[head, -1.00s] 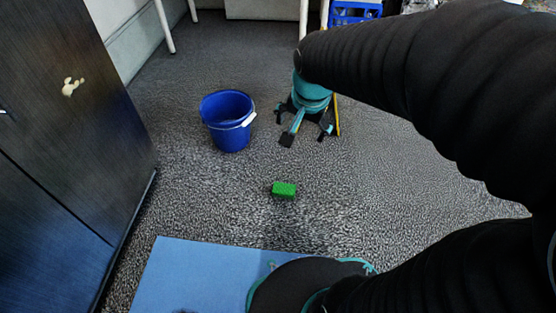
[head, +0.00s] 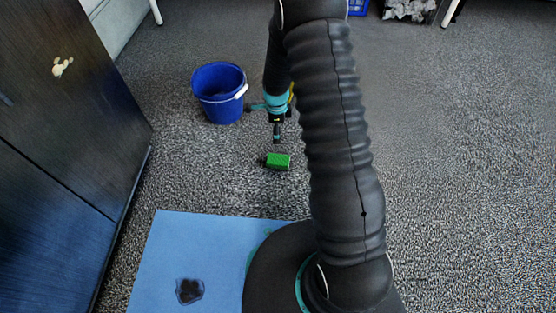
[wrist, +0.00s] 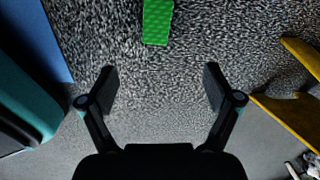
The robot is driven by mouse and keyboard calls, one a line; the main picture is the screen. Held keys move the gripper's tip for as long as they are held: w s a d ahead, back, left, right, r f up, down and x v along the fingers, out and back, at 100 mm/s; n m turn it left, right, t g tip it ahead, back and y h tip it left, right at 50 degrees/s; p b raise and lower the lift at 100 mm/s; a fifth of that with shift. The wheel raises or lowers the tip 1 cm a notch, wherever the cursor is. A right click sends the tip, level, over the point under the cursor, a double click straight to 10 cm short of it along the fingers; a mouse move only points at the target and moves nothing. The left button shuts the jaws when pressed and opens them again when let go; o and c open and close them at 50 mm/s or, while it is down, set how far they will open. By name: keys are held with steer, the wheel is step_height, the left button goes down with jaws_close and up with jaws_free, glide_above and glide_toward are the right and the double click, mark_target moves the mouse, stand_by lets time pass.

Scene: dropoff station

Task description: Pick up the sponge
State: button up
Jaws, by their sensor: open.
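The green sponge (head: 278,161) lies on the grey carpet in front of the blue bucket. In the wrist view the sponge (wrist: 158,21) is at the top edge, partly cut off, ahead of the fingers and roughly in line with the gap between them. My gripper (wrist: 160,90) is open and empty, its two dark fingers spread apart. In the head view my gripper (head: 277,138) shows small, just behind and above the sponge, pointing down. Part of it is hidden behind my arm.
A blue bucket (head: 219,93) with a white handle stands left of my gripper. A dark cabinet (head: 65,130) borders the left side. A blue mat (head: 200,240) with a dark patch (head: 189,291) lies in front. Yellow bars (wrist: 285,115) show at the wrist view's right. The right-hand carpet is clear.

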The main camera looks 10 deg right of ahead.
steer(key=m, duration=0.2)
glide_above(278, 159)
step_height(278, 159, down, 13)
steer(key=shift+s+a+f+b, duration=0.15)
steer(key=shift+b, duration=0.2)
steer(key=shift+d+f+b, duration=0.2)
steer(key=shift+f+b, duration=0.3)
steer(key=shift+f, duration=2.75)
steer(key=c, duration=1)
